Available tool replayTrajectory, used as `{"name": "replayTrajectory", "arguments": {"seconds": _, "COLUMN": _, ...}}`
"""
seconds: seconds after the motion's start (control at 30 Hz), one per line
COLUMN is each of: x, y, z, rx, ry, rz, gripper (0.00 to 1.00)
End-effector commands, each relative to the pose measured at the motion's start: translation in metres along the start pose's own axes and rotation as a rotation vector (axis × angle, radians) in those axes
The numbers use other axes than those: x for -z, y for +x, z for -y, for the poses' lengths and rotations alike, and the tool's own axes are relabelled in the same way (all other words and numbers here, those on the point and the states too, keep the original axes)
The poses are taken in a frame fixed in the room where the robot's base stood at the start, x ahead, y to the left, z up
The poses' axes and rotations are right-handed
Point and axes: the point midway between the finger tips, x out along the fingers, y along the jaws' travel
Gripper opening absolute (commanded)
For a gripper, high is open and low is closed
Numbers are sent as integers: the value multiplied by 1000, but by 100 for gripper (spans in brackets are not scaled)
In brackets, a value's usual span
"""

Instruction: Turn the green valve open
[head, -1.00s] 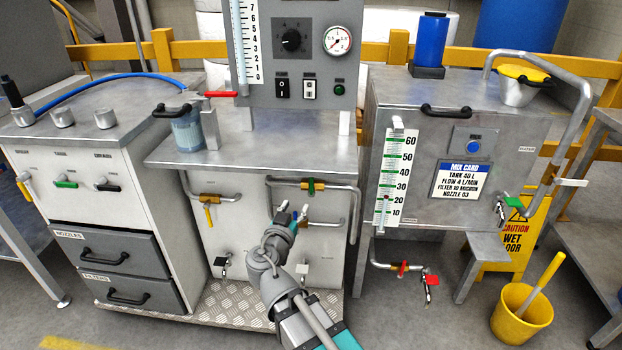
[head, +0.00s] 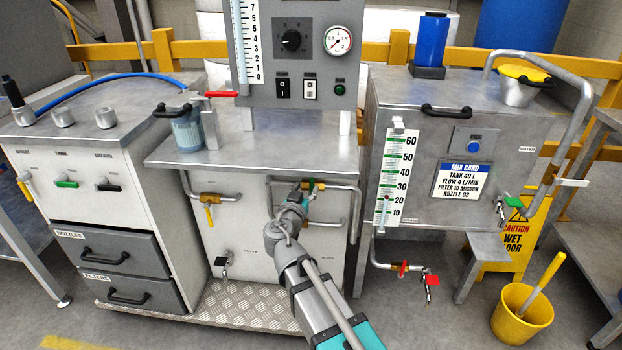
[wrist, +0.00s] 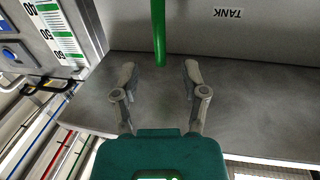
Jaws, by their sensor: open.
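The green valve (head: 315,183) sits on a metal pipe below the steel shelf, on the front of the middle cabinet. My gripper (head: 306,188) is right in front of it and partly hides it in the head view. In the wrist view, a green bar (wrist: 158,30), the valve's handle, comes down from the top edge, its lower end lying between the fingertips. My gripper (wrist: 158,75) is open, one finger on each side of the bar. Bare gaps show on both sides, and I cannot tell how deep the bar reaches between the fingers.
The shelf (head: 250,152) juts out above the valve. A yellow-handled valve (head: 209,203) is to the left. A red valve (head: 403,267) is low to the right, beneath the tank cabinet (head: 425,110). A yellow bucket (head: 522,315) stands on the floor at right.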

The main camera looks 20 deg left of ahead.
Motion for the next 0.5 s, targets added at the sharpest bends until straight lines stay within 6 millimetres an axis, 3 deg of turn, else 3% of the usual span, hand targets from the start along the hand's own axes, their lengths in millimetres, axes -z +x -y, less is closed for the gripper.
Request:
{"name": "replayTrajectory", "arguments": {"seconds": 0.2, "x": 0, "y": 34, "z": 1, "rx": -1, "ry": 0, "rz": 0, "gripper": 57}}
{"name": "replayTrajectory", "arguments": {"seconds": 0.5, "x": 0, "y": 56, "z": 0, "rx": -1, "ry": 0, "rz": 0, "gripper": 57}}
